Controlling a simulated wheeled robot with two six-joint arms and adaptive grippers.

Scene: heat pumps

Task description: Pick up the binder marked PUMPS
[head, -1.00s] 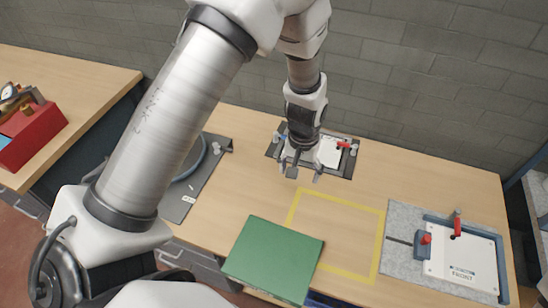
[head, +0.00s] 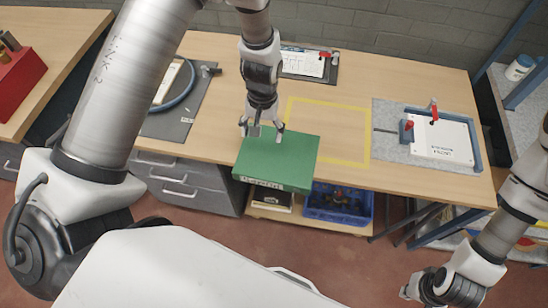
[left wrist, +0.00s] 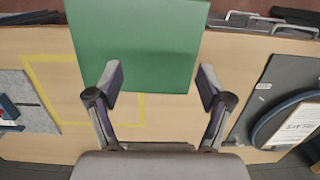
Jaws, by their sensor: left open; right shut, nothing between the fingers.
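A green binder (head: 278,160) lies flat at the front edge of the wooden table, its near side appearing to overhang. A pale label shows on its near edge, too small to read. My left gripper (head: 262,128) is open and empty at the binder's far edge. In the left wrist view, the green binder (left wrist: 140,40) fills the top middle, beyond and between the spread fingers of my left gripper (left wrist: 161,76). I cannot tell whether they touch it. My right gripper (head: 412,289) is shut and empty, low at the right, off the table.
A yellow taped outline (head: 342,160) on the table, right of the binder, is empty. A grey mat (head: 387,147) with a white plate (head: 441,139) lies further right. A dark board (head: 190,115) with a hose lies left. A blue crate (head: 340,214) stands below the table.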

